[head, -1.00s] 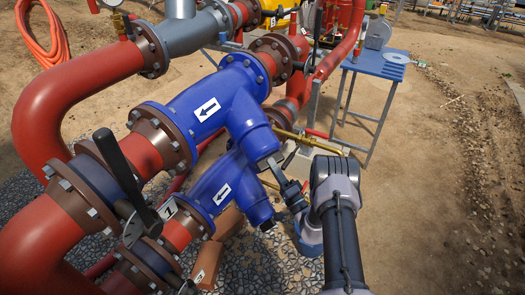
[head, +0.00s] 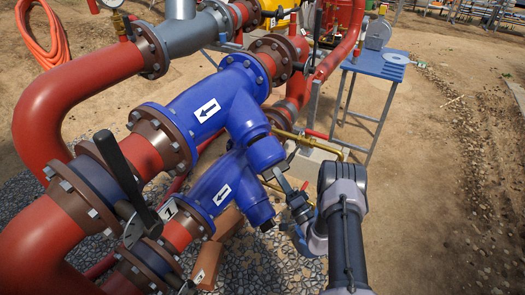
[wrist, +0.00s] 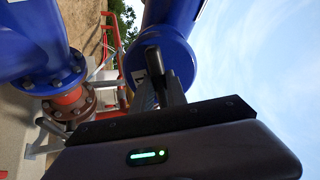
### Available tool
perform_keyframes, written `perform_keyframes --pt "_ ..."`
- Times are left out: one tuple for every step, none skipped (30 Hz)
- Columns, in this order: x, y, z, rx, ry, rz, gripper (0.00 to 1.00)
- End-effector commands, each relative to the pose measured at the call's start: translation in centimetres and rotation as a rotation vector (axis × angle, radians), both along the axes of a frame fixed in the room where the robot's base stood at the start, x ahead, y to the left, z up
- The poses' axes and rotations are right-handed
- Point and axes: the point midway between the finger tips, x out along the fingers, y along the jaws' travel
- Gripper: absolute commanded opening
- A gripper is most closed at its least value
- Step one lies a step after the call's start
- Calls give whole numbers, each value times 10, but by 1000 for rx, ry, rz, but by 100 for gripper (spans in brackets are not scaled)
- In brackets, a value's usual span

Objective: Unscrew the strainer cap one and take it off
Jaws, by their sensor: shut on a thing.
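Two blue Y-strainers with white arrow labels show in the head view, an upper one (head: 200,103) and a lower one (head: 214,190). The upper strainer's blue cap (head: 266,153) is at the end of its slanted branch. My gripper (head: 279,174) is at the cap's outer face, shut on its dark lug; the jaws hide most of the grip. In the wrist view the round blue cap (wrist: 172,65) is just beyond my gripper (wrist: 160,82). The lower strainer's cap (head: 260,212) is close below and left of the gripper.
Red pipes (head: 75,90) and a black valve lever (head: 125,170) stand on the left. A brass pipe (head: 310,142) runs behind my gripper. A blue table (head: 372,66) stands at the back right. The dirt ground at the right is open.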

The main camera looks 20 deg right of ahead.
Motion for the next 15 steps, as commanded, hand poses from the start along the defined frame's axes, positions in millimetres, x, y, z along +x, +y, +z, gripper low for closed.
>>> perform_keyframes --pt "0 -1 6 -1 -2 0 0" --pt "-1 -1 6 -1 -2 1 0" --pt "-2 -1 6 -1 -2 1 0" --pt "-2 -1 6 -1 -2 1 0" --pt "-3 -1 5 -1 -2 1 0" --pt "-4 -2 5 -2 -2 2 0" --pt "-5 -2 4 -2 -2 2 0" --pt "-6 -2 4 -1 -2 1 0" --pt "-7 -2 3 -1 -2 1 0" --pt "-7 -2 3 -1 -2 1 0" --pt "-8 -2 3 -1 -2 1 0" --pt "-9 -2 2 -2 -2 2 0" --pt "-10 -2 2 -1 -1 2 0" --pt "-11 -3 2 -1 -1 2 0" --pt "-12 -3 1 -1 -1 2 0"
